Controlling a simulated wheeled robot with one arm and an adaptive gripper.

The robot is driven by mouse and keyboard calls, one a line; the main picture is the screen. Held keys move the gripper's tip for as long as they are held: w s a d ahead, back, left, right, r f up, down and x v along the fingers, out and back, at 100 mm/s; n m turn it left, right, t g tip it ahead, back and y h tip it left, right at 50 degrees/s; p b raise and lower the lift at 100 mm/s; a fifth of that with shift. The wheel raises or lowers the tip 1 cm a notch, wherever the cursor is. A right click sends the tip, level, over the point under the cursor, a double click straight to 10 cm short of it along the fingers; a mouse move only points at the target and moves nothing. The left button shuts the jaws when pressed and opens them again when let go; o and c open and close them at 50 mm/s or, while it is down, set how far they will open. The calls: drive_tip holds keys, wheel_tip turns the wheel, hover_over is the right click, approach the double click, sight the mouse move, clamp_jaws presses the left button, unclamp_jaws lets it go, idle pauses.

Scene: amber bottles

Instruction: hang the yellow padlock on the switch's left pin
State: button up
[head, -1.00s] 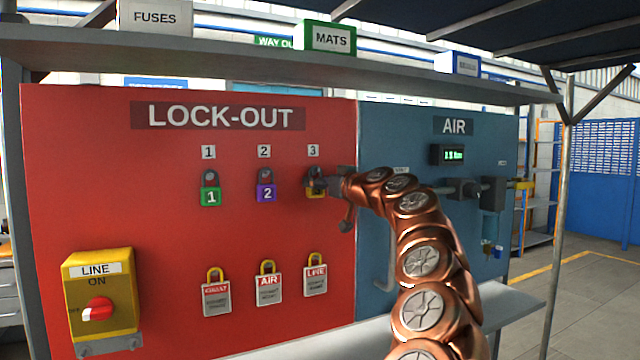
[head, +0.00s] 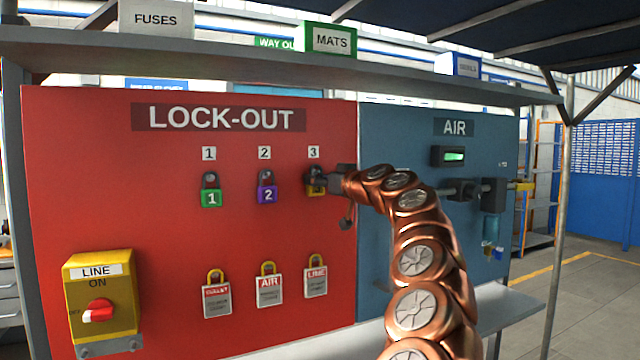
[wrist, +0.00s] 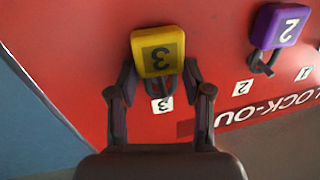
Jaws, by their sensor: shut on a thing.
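The yellow padlock (head: 315,188), marked 3 in the wrist view (wrist: 157,50), is at the spot under label 3 on the red board. Its shackle points up to a hook that is mostly hidden. My gripper (head: 322,181) reaches it from the right. In the wrist view my gripper (wrist: 158,74) has a finger on each side of the padlock and is shut on it. The yellow switch box (head: 100,295), labelled LINE, is at the lower left with a red knob (head: 98,310). A grey bracket (head: 108,345) is under it; its pins cannot be made out.
A green padlock (head: 211,198) and a purple padlock (head: 266,193) hang left of the yellow one. Several tags with yellow shackles (head: 268,290) hang below. A shelf (head: 250,55) runs above the board. The blue AIR panel (head: 410,140) is at right.

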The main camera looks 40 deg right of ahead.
drive_tip(key=shift+s, duration=0.15)
drive_tip(key=s+a+b, duration=0.2)
drive_tip(key=s+b, duration=0.3)
drive_tip(key=s, duration=0.1)
drive_tip(key=shift+s, duration=0.25)
idle(1.2)
drive_tip(key=shift+a+r, duration=0.1)
drive_tip(key=shift+a, duration=0.1)
idle(1.1)
